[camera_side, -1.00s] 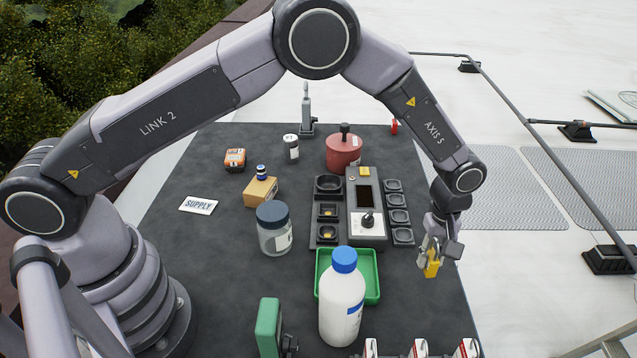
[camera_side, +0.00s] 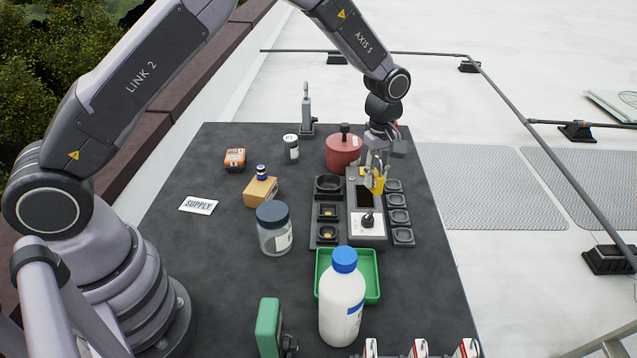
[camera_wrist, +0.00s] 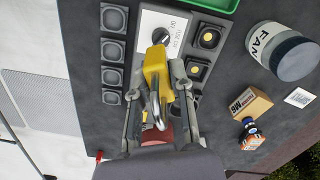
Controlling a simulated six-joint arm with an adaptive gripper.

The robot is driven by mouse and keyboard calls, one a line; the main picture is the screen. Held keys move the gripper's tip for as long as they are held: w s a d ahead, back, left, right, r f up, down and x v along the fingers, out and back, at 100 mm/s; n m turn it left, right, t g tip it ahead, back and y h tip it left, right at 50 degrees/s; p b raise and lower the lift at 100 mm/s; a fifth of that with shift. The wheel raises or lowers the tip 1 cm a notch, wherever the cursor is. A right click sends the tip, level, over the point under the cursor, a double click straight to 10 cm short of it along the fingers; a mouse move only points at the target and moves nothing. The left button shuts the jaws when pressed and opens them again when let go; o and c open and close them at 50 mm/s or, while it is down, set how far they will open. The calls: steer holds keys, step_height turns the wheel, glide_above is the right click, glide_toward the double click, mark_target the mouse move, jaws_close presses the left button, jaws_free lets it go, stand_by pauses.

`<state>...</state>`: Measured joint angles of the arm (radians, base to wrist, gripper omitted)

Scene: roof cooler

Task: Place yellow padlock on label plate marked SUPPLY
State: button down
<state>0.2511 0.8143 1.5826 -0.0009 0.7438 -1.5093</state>
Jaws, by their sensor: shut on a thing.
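My gripper (camera_side: 377,172) is shut on the yellow padlock (camera_side: 379,183) and holds it in the air, in front of or above the grey instrument at the table's back right. In the wrist view the padlock (camera_wrist: 157,68) sits between the fingers of my gripper (camera_wrist: 160,98), with its metal shackle towards the wrist. The white label plate marked SUPPLY (camera_side: 198,205) lies flat on the dark table at the left, well away from my gripper, with nothing on it. In the wrist view a white plate (camera_wrist: 299,97) shows at the right edge, its text too small to read.
Between padlock and plate stand a cardboard box (camera_side: 260,191) with a small bottle on it and a lidded glass jar (camera_side: 274,238). A red canister (camera_side: 343,152) is near my gripper. A white bottle (camera_side: 342,305) stands by a green tray (camera_side: 375,290). Table around the plate is clear.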

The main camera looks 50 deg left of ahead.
steer(key=s+a+n, duration=0.3)
steer(key=a+n, duration=0.1)
steer(key=a, duration=1.2)
steer(key=n, duration=0.8)
glide_above(198, 205)
steer(key=shift+n, duration=0.3)
step_height(198, 205, down, 14)
steer(key=shift+f, duration=0.1)
steer(key=shift+d, duration=0.1)
steer(key=c, duration=1)
jaws_free()
